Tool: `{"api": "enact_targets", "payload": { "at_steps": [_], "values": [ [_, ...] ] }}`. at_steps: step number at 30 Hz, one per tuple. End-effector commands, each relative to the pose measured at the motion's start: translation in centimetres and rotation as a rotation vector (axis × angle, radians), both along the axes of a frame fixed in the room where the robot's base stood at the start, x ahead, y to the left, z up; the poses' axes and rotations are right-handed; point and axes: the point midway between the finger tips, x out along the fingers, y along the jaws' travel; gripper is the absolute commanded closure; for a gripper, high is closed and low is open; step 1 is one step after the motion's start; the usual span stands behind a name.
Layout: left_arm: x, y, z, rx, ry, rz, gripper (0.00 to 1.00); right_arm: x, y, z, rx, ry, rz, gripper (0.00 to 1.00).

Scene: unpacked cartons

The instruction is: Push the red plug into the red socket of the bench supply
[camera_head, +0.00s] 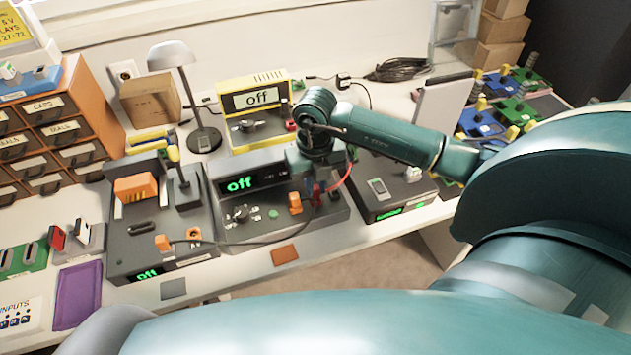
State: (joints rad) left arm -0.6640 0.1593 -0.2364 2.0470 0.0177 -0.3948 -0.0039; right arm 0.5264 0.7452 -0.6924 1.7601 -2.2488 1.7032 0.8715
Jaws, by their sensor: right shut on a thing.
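The bench supply (224,232) is a dark box in the middle of the bench. Its green display (240,184) reads "off", and a knob and a green button sit on its sloped front. My right gripper (317,183) is over the right part of this front, shut on the red plug (317,196), with a red lead (345,179) trailing up to the right. The plug is at or just above the panel; I cannot tell whether it touches. The red socket is not distinguishable behind the plug and gripper. An orange plug (295,203) stands left of the gripper. My left gripper is not in view.
A yellow meter (237,92) reading "off" stands behind. A dark soldering station (128,245) is at left, and another dark box (385,212) is close at right. A black lead crosses the supply's front. An orange tile (285,255) lies on the front edge.

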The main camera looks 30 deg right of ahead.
Motion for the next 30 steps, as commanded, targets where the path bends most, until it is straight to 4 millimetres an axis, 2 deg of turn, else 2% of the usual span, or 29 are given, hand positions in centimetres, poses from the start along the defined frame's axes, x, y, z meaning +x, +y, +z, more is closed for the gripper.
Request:
{"api": "enact_targets", "payload": {
  "at_steps": [30],
  "values": [
    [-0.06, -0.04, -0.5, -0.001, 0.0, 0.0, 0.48, -0.01, 0.0, -0.59, 0.0, -0.001, 0.0, 1.0]
  ]
}}
